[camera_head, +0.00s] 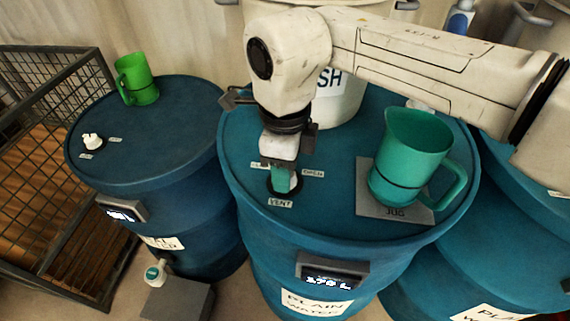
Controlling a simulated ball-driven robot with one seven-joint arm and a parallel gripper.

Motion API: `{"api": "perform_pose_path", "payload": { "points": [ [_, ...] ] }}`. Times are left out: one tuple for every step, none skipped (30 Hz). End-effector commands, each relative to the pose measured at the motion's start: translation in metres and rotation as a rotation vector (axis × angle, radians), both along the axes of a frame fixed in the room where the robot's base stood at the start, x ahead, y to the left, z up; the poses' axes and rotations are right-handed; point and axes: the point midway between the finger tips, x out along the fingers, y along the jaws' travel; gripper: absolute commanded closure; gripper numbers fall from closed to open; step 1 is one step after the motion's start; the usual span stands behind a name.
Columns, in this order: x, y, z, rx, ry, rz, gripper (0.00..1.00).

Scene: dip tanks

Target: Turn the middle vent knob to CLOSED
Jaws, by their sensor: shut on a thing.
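The middle blue drum (335,215) has a vent knob (283,182) on its lid, just behind the VENT label (280,203). A teal piece with a dark ring around its base shows there, mostly covered from above. My gripper (283,168) points down over the knob and is shut on it. The label to the right of the knob (313,173) seems to read OPEN. The label to the left (259,166) is partly hidden by my gripper and cannot be read. Which way the knob points cannot be told.
A teal jug (410,150) stands on a grey JUG plate (365,200) right of my gripper. A white bucket (340,100) is behind my arm. The left drum (175,130) bears a green mug (138,80) and a white knob (92,141). A wire cage (50,150) stands far left.

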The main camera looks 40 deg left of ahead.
Motion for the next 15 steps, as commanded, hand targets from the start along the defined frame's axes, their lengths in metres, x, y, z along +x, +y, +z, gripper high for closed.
{"api": "perform_pose_path", "payload": {
  "points": [
    [0.0009,0.0009,0.0015,0.005,-0.002,0.014,0.91],
    [0.0010,0.0010,0.0015,0.005,-0.002,0.023,0.91],
    [0.0010,0.0010,0.0015,0.005,-0.002,0.034,0.91],
    [0.0010,0.0010,0.0014,0.005,-0.002,0.040,0.91],
    [0.0010,0.0010,0.0014,0.005,-0.002,0.046,0.91],
    [0.0010,0.0010,0.0014,0.005,-0.003,0.052,0.91],
    [0.0010,0.0010,0.0014,0.005,-0.003,0.056,0.91],
    [0.0010,0.0010,0.0014,0.005,-0.003,0.059,0.91],
    [0.0010,0.0010,0.0014,0.005,-0.003,0.062,0.91],
    [0.0010,0.0010,0.0014,0.005,-0.003,0.064,0.91],
    [0.0010,0.0010,0.0014,0.005,-0.003,0.065,0.91],
    [0.0010,0.0010,0.0014,0.005,-0.003,0.066,0.91],
    [0.0010,0.0010,0.0014,0.005,-0.003,0.066,0.91],
    [0.0010,0.0010,0.0014,0.005,-0.003,0.066,0.91],
    [0.0009,0.0011,0.0014,0.005,-0.003,0.066,0.91]
  ]
}}
